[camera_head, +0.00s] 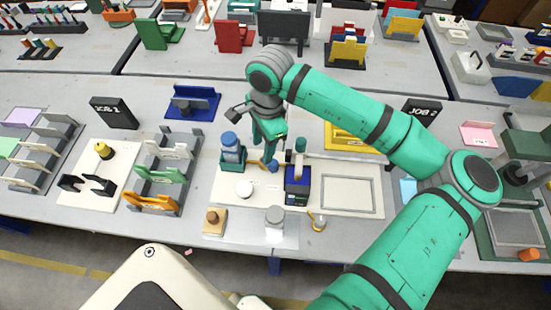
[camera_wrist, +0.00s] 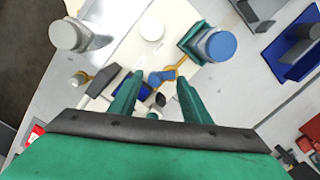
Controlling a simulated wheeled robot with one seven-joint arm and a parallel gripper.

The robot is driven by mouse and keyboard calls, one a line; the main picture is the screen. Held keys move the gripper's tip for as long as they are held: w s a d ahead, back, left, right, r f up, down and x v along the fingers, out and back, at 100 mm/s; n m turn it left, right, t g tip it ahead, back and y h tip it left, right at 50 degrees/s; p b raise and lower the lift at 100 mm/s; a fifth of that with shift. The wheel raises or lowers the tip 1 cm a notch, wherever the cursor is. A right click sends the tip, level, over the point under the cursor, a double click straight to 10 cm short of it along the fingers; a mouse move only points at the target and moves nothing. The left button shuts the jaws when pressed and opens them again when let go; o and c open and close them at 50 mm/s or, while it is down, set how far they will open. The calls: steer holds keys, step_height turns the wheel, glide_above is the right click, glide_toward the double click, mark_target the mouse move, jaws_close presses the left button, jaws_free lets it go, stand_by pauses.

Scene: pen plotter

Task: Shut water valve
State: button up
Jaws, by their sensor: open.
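The water valve shows in the wrist view as a small blue handle (camera_wrist: 160,78) on a brass-coloured pipe (camera_wrist: 182,62), beside the blue bottle (camera_wrist: 216,45) in its green holder. In the head view the valve (camera_head: 272,166) is low beside the bottle (camera_head: 231,148), partly hidden by my gripper (camera_head: 268,150). My gripper (camera_wrist: 160,77) is open and points down, with the blue handle appearing between its two green fingers. Contact with the handle cannot be told.
A dark blue box (camera_head: 297,188) stands close to the right of the valve. A white round cap (camera_head: 244,189) lies in front. A clear jar (camera_head: 275,219) and a wooden stamp-like piece (camera_head: 214,220) stand near the front edge. The framed white panel (camera_head: 348,190) is clear.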

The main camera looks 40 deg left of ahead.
mark_target(274, 162)
steer(key=shift+t+h, duration=0.4)
steer(key=shift+t, duration=0.1)
steer(key=f, duration=0.3)
steer(key=w+d+f, duration=0.1)
steer(key=f, duration=0.2)
steer(key=w+f, duration=0.1)
steer(key=f, duration=0.2)
steer(key=shift+d+f, duration=0.1)
steer(key=shift+d, duration=0.15)
steer(key=shift+w+f, duration=0.15)
steer(key=shift+f, duration=0.55)
steer(key=shift+d, duration=0.1)
steer(key=shift+c, duration=0.3)
steer(key=c, duration=1)
